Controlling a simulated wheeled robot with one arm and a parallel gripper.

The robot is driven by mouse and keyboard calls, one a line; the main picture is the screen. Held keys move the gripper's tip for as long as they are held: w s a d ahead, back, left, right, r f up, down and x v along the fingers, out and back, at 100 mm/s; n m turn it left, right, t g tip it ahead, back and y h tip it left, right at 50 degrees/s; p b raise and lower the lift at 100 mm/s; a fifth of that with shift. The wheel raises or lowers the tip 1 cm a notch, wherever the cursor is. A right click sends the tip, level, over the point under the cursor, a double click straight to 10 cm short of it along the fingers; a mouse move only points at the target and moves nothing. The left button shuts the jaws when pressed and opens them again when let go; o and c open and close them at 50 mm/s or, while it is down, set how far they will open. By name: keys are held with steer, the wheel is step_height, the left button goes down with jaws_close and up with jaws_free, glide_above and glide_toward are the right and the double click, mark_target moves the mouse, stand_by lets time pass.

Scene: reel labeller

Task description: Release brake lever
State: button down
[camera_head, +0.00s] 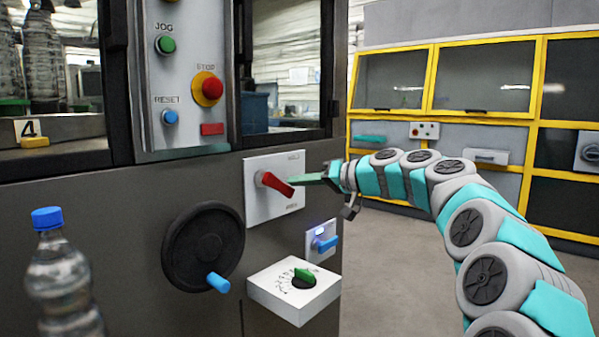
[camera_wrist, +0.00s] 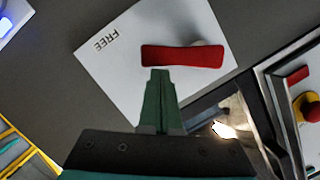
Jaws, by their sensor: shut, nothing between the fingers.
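The red brake lever (camera_head: 275,184) sits on a white plate (camera_head: 256,208) on the dark machine front. Its handle points right and slightly down, between a small label at the plate's top and one at its bottom. In the wrist view the lever (camera_wrist: 182,56) lies across the plate (camera_wrist: 110,72), whose readable label says FREE. My gripper (camera_head: 297,180) is shut and empty, with its green fingers at the handle's free end. In the wrist view the gripper's fingertips (camera_wrist: 159,73) meet the lever's edge in the picture; I cannot tell whether they touch.
Below the plate are a blue switch (camera_head: 326,243), a white box with a green dial (camera_head: 304,278) and a black handwheel (camera_head: 203,247). A button panel (camera_head: 185,80) is above left. A bottle (camera_head: 62,280) stands at left. Open floor lies right, before yellow-framed cabinets (camera_head: 435,80).

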steer(key=shift+s+a+f+m+g+y+p, duration=0.2)
steer(key=shift+f+m+y+p, duration=0.15)
steer(key=shift+f+m, duration=0.55)
steer(key=shift+s+a+f+m+g+y+p, duration=0.1)
steer(key=shift+s+f+m+y+p, duration=0.25)
steer(key=shift+m, duration=0.85)
steer(key=shift+w+f, duration=0.15)
